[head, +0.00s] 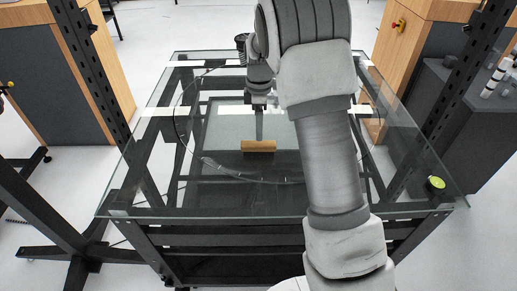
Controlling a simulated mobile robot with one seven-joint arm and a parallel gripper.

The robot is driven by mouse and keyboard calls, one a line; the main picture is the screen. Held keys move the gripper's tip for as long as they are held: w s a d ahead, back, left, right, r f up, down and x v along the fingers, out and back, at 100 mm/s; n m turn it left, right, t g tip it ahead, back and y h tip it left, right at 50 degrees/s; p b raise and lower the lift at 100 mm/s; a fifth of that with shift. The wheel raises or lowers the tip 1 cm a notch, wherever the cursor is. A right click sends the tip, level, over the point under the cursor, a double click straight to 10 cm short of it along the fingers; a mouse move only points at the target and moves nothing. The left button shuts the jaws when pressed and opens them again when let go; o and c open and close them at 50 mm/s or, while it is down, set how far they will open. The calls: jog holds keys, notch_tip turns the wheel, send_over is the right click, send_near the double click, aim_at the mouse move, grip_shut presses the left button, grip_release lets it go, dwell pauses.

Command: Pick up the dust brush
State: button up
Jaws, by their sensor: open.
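The dust brush (258,146) shows as a light wooden block with a thin dark strip above it, on or over the glass tabletop near its middle. My gripper (259,103) is open and points down just behind the wooden block, at the far end of the strip. I cannot tell whether the strip is the brush's handle or lies between the fingers, nor whether they touch it. My arm covers the right part of the table.
The glass table (150,197) has a dark frame and a round outline on its top. A yellow-green button (436,184) sits at the front right corner. Dark posts stand at both sides, with wooden cabinets (410,45) behind. The front left glass is clear.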

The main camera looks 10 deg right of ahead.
aim_at(259, 143)
notch_tip(259, 143, down, 8)
jog(key=shift+a+f, duration=0.1)
jog(key=shift+f, duration=0.15)
grip_shut()
dwell(0.6)
